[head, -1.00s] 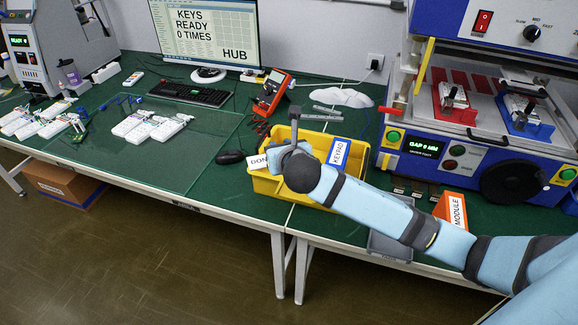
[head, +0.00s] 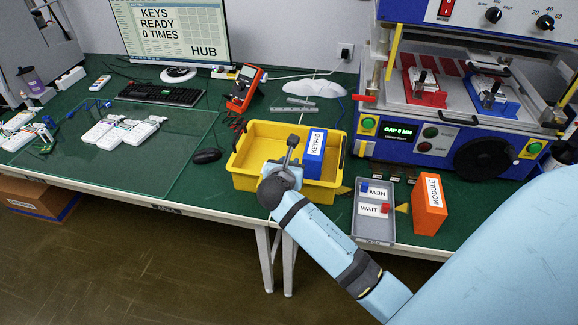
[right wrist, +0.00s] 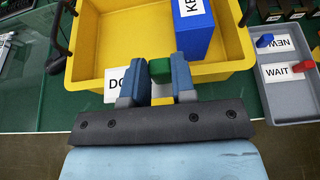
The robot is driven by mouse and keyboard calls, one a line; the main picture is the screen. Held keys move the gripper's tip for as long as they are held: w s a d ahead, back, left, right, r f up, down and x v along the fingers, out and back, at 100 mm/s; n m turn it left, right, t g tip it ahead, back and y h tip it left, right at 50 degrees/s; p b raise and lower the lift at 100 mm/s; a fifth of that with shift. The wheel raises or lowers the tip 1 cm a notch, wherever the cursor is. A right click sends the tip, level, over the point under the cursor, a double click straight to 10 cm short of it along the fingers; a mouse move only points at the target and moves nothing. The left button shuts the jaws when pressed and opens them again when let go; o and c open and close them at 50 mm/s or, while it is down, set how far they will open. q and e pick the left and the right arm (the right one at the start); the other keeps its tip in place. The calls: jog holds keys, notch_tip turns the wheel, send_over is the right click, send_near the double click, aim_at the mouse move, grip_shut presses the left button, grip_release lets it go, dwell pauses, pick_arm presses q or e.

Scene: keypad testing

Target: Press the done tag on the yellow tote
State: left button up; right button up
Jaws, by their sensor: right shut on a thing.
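The yellow tote (head: 335,192) stands near the table's front edge in the head view. A blue block labelled KEYPAD (head: 314,152) stands inside it; it also shows in the right wrist view (right wrist: 194,32). My right gripper (head: 275,170) is at the tote's front wall. In the right wrist view my right gripper (right wrist: 158,78) is shut on the green knob (right wrist: 160,70) of the done tag. The tag's white face (right wrist: 115,85) shows "DO" beside the left finger, by the tote's front wall; the fingers hide the rest. I cannot tell if it touches the tote. My left gripper is out of view.
A grey tray (head: 374,231) right of the tote holds a NEW tag (head: 377,192) and a WAIT tag (head: 374,209). An orange MODULE block (head: 430,204) stands beside it.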

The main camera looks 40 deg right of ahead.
notch_tip(320, 180, down, 3)
jog(key=b, duration=0.3)
jog(key=shift+r, duration=0.1)
jog(key=shift+f+b, duration=0.25)
jog(key=shift+b, duration=0.4)
jog(key=shift+f+p, duration=0.1)
jog(key=shift+p, duration=0.4)
jog(key=shift+f, duration=0.6)
jog(key=shift+f+p, duration=0.2)
jog(key=shift+p, duration=2)
jog(key=o, duration=1)
